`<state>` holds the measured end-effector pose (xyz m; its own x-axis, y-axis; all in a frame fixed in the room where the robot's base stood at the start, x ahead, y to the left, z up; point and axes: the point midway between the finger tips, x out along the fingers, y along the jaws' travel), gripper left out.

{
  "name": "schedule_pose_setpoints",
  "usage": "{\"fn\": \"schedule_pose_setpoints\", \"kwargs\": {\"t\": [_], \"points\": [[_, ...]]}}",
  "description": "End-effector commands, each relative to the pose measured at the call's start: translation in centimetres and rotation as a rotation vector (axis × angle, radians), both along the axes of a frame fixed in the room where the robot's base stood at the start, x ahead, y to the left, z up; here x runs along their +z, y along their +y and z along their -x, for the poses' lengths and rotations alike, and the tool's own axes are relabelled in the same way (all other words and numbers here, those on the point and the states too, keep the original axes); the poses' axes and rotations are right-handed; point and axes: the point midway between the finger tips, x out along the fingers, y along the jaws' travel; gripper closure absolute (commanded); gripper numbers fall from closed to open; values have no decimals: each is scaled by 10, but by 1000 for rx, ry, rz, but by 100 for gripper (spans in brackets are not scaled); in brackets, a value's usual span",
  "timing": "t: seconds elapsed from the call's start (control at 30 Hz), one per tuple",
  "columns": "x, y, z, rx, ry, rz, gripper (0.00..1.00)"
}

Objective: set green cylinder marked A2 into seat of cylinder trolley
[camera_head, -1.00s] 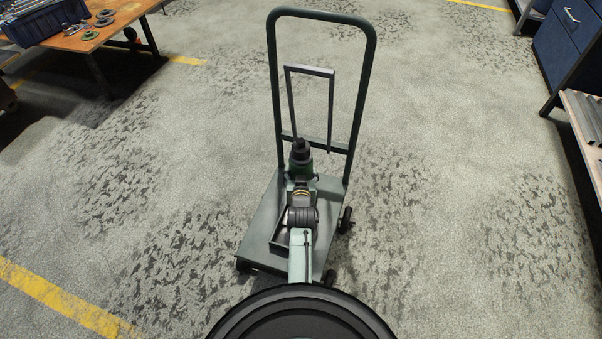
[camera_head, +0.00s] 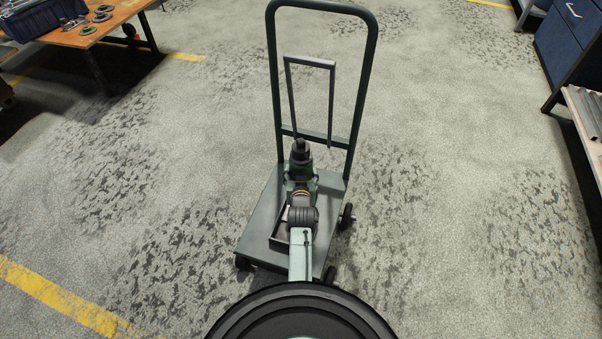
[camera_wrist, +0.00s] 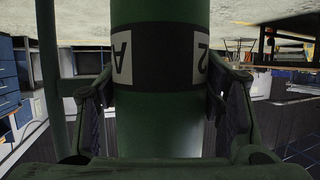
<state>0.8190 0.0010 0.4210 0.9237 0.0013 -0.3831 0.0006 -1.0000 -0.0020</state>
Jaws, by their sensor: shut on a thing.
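The green cylinder (camera_head: 301,170) with a dark cap stands upright over the back part of the cylinder trolley (camera_head: 258,235), in front of its tall handle frame. In the wrist view the cylinder (camera_wrist: 160,125) fills the middle, with a pale and dark band showing A and 2 upside down. My gripper (camera_wrist: 163,105) is shut on the cylinder, one finger on each side. In the head view my arm comes from the bottom and covers the cylinder's lower part. The seat is mostly hidden; a low rim (camera_head: 277,238) shows left of my arm. I cannot tell whether the cylinder's base touches it.
A thinner hoop (camera_head: 310,60) stands inside the trolley's handle frame, behind the cylinder. A wooden bench (camera_head: 105,30) with a blue bin is at top left. A blue cabinet (camera_head: 565,35) and a shelf (camera_head: 585,115) are at right. The floor around the trolley is clear.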

Motion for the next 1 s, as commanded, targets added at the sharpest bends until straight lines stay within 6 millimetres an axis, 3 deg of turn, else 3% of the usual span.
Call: {"fn": "schedule_pose_setpoints", "kwargs": {"t": [0.3,0.33,0.67,1.0], "points": [[-4,0,-3,0,-14,1,100],[-2,0,-3,0,-14,1,37],[-6,0,-1,0,-5,0,15],[-13,0,4,0,9,-1,15]]}}
